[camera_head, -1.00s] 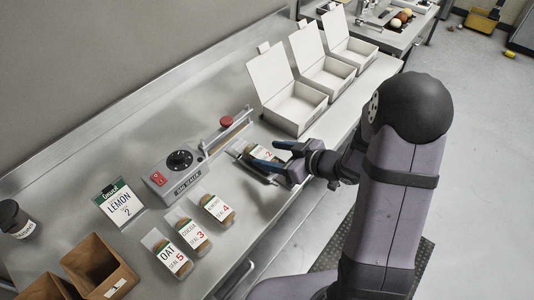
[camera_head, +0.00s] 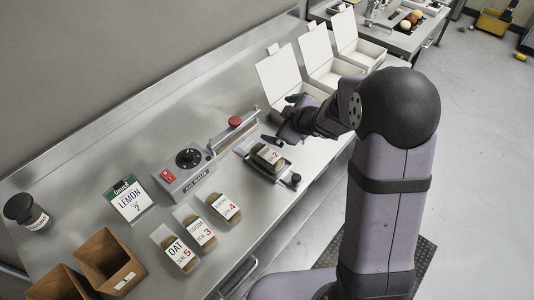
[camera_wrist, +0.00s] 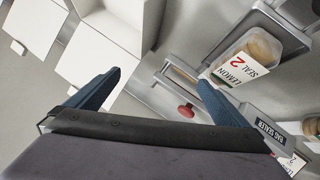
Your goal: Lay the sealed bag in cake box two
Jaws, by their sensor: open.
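The lemon bag (camera_head: 268,157), labelled "LEMON SEAL 2", lies on the dark tray in front of the bag sealer (camera_head: 187,175). It also shows at the upper right of the wrist view (camera_wrist: 238,68). Three white cake boxes with raised lids stand in a row: near (camera_head: 284,79), middle (camera_head: 318,46) and far (camera_head: 345,27). I cannot read a number on any of them. My gripper (camera_head: 282,120) is open and empty, above the bench between the bag and the near box, partly hiding that box. Its fingers (camera_wrist: 158,80) are wide apart in the wrist view.
The sealer's arm with a red knob (camera_head: 235,121) rises beside the bag. Three more bags, oat (camera_head: 176,250), seal 3 (camera_head: 196,230) and seal 4 (camera_head: 225,208), lie at the front. A lemon card (camera_head: 127,199), brown bins (camera_head: 110,262) and a dark jar (camera_head: 25,211) stand left.

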